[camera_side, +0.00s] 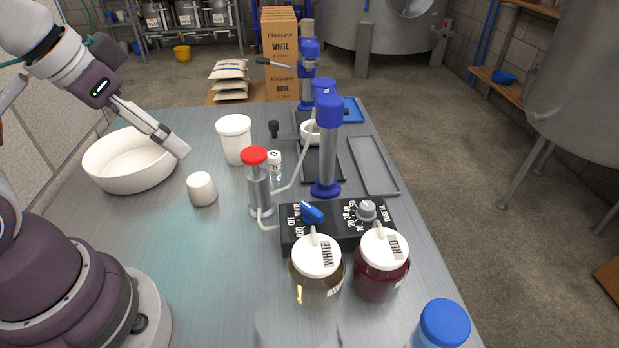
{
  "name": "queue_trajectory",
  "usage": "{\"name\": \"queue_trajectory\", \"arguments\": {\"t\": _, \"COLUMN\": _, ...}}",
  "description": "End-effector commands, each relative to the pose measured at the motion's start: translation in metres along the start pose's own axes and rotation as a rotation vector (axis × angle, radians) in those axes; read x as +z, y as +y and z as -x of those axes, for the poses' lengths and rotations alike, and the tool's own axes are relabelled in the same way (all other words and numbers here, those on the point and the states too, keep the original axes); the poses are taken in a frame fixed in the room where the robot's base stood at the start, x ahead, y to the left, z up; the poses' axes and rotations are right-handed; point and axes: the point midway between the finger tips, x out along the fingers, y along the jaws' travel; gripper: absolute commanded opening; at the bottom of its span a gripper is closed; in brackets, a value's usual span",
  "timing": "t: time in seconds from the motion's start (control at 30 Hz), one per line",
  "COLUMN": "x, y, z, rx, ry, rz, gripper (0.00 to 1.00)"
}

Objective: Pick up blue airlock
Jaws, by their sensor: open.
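I cannot clearly make out a blue airlock in the side view. Several blue things show: a blue selector handle (312,211) on the black control box, a blue-capped column (328,150) on the table, and a blue lid (443,323) at the bottom right edge. None of them can be told to be an airlock. My gripper (180,149) is open and hangs in the upper left, by the right rim of the white bowl (128,172). No object shows in it. It is seen from the side, so the gap between its fingers is hidden.
A white tub (234,140), a small white cylinder (201,189) and a red-topped pump (257,185) stand right of my gripper. The black control box (340,231) and two jars, WHITE (316,277) and RED (381,268), stand in front. Clear table (165,235) lies left of them.

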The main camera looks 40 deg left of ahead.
Motion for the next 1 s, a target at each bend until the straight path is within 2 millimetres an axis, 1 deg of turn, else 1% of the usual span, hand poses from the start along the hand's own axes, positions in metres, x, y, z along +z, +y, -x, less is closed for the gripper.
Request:
{"name": "queue_trajectory", "arguments": {"t": 0.27, "x": -0.002, "y": 0.001, "z": 0.0, "rx": 0.003, "ry": -0.002, "rz": -0.015, "gripper": 0.75}}
{"name": "queue_trajectory", "arguments": {"t": 0.37, "x": -0.018, "y": 0.015, "z": -0.002, "rx": 0.027, "ry": -0.024, "rz": -0.14, "gripper": 0.75}}
{"name": "queue_trajectory", "arguments": {"t": 0.47, "x": -0.045, "y": 0.05, "z": -0.011, "rx": 0.092, "ry": -0.059, "rz": -0.393, "gripper": 0.75}}
{"name": "queue_trajectory", "arguments": {"t": 0.53, "x": -0.061, "y": 0.086, "z": -0.021, "rx": 0.163, "ry": -0.078, "rz": -0.6, "gripper": 0.75}}
{"name": "queue_trajectory", "arguments": {"t": 0.57, "x": -0.066, "y": 0.103, "z": -0.027, "rx": 0.198, "ry": -0.084, "rz": -0.687, "gripper": 0.75}}
{"name": "queue_trajectory", "arguments": {"t": 0.6, "x": -0.07, "y": 0.127, "z": -0.035, "rx": 0.251, "ry": -0.092, "rz": -0.802, "gripper": 0.75}}
{"name": "queue_trajectory", "arguments": {"t": 0.63, "x": -0.071, "y": 0.146, "z": -0.041, "rx": 0.294, "ry": -0.095, "rz": -0.887, "gripper": 0.75}}
{"name": "queue_trajectory", "arguments": {"t": 0.67, "x": -0.07, "y": 0.165, "z": -0.048, "rx": 0.338, "ry": -0.098, "rz": -0.967, "gripper": 0.75}}
{"name": "queue_trajectory", "arguments": {"t": 0.7, "x": -0.067, "y": 0.189, "z": -0.056, "rx": 0.397, "ry": -0.099, "rz": -1.063, "gripper": 0.75}}
{"name": "queue_trajectory", "arguments": {"t": 0.8, "x": -0.053, "y": 0.239, "z": -0.072, "rx": 0.531, "ry": -0.094, "rz": -1.25, "gripper": 0.75}}
{"name": "queue_trajectory", "arguments": {"t": 0.9, "x": -0.04, "y": 0.27, "z": -0.082, "rx": 0.621, "ry": -0.085, "rz": -1.356, "gripper": 0.75}}
{"name": "queue_trajectory", "arguments": {"t": 1.0, "x": -0.032, "y": 0.283, "z": -0.088, "rx": 0.662, "ry": -0.08, "rz": -1.401, "gripper": 0.75}}
